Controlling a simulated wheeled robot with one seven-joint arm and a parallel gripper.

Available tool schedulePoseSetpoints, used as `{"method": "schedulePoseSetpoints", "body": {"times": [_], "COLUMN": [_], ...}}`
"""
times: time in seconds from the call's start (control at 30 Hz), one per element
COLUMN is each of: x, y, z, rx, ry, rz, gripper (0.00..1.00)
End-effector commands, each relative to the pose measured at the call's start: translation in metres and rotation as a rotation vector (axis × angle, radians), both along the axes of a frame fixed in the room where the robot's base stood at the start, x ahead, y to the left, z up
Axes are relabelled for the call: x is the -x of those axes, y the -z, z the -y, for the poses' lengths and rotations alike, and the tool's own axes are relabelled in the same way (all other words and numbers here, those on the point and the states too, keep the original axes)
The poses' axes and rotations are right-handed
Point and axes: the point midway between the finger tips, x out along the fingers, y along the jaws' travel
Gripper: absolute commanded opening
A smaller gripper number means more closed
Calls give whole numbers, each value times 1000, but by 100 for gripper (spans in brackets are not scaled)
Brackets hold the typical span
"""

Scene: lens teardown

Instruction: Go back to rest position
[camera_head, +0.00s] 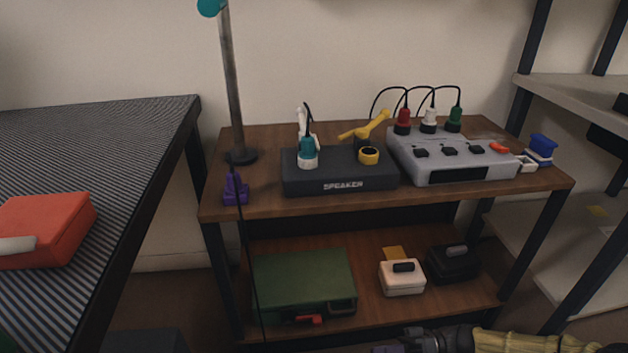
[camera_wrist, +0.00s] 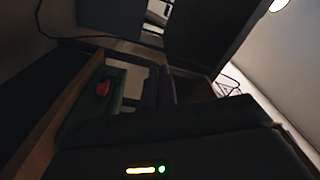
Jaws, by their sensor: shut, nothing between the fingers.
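My gripper (camera_wrist: 160,88) shows dark in the middle of the wrist view, its fingers together with nothing between them. In the head view, my arm lies along the bottom edge at the right, its dark end pointing left, low in front of the wooden table (camera_head: 270,208). The gripper is apart from the objects on the table and on its lower shelf. Its tip is partly cut off by the frame edge.
The table holds a speaker (camera_head: 340,175), a grey socket box (camera_head: 452,162), a lamp pole (camera_head: 232,85) and a purple piece (camera_head: 235,190). Below are a green case (camera_head: 303,280), a white box (camera_head: 402,279) and a black box (camera_head: 455,263). A red box (camera_head: 45,228) lies left; shelving (camera_head: 580,92) stands right.

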Motion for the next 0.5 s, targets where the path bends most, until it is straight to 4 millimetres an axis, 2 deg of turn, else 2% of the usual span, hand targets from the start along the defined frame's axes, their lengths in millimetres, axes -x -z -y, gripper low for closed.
{"method": "schedulePoseSetpoints", "body": {"times": [0.03,0.23,0.5], "x": [5,25,41], "y": [-12,-27,-61], "z": [-6,-15,-10], "rx": [73,364,771], "ry": [-50,-178,-237], "rz": [-44,-217,-370], "gripper": [0,0,0]}}
